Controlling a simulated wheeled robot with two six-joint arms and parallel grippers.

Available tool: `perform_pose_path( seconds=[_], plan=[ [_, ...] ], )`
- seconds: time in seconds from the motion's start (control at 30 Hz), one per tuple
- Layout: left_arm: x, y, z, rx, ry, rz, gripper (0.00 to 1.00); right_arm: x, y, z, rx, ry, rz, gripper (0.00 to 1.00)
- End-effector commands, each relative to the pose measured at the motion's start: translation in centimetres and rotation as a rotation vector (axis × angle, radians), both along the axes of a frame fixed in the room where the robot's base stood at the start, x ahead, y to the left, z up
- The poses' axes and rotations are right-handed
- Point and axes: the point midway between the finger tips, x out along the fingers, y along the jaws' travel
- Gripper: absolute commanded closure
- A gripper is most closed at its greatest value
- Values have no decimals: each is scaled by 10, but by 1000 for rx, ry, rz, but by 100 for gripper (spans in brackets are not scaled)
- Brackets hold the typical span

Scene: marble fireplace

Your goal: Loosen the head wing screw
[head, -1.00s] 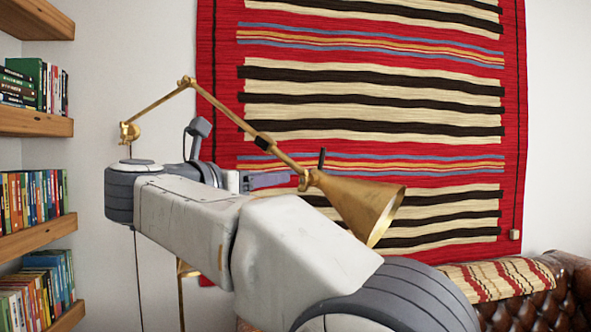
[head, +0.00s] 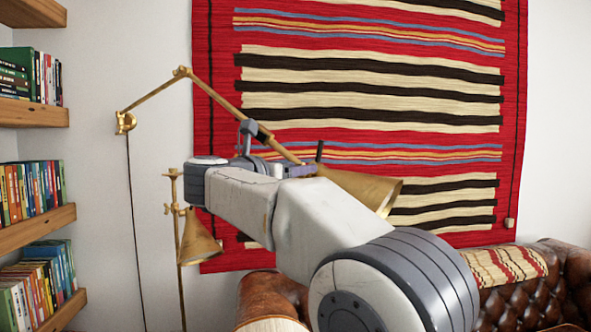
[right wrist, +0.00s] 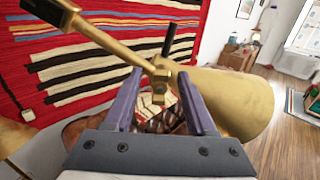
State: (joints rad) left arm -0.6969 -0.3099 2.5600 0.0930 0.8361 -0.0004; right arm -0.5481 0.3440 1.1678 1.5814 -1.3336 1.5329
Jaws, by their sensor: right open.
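The brass wall lamp's arm (head: 150,92) slopes down to its cone-shaped head (head: 362,187). The head also shows large in the right wrist view (right wrist: 236,100), with a dark rod (right wrist: 169,39) standing up beside the joint. The brass head wing screw (right wrist: 160,86) is at this joint, in the gap between my right gripper's fingers. My right gripper (right wrist: 159,74) is open, with a purple-grey finger on each side of the screw; I cannot tell whether they touch it. In the head view my right gripper (head: 303,171) is partly hidden behind my arm. My left gripper is not in view.
A brass floor lamp (head: 199,240) stands left of my arm. Bookshelves (head: 38,228) line the left side. A striped red rug (head: 370,90) hangs on the wall behind the lamp. A leather sofa (head: 545,280) is at the lower right.

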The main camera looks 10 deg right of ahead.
Motion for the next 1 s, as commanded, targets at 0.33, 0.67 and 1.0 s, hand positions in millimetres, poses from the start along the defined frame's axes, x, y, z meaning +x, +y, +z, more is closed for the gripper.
perform_pose_path(
  seconds=[0.33, 0.67, 1.0],
  plan=[
    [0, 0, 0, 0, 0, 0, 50, 0, 0, 0, -1, 0, 1, 100],
    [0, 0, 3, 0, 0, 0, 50, 1, 2, 1, -57, 55, 2, 100],
    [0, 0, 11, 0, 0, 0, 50, 4, 4, 2, -247, 242, 3, 100]
  ],
)
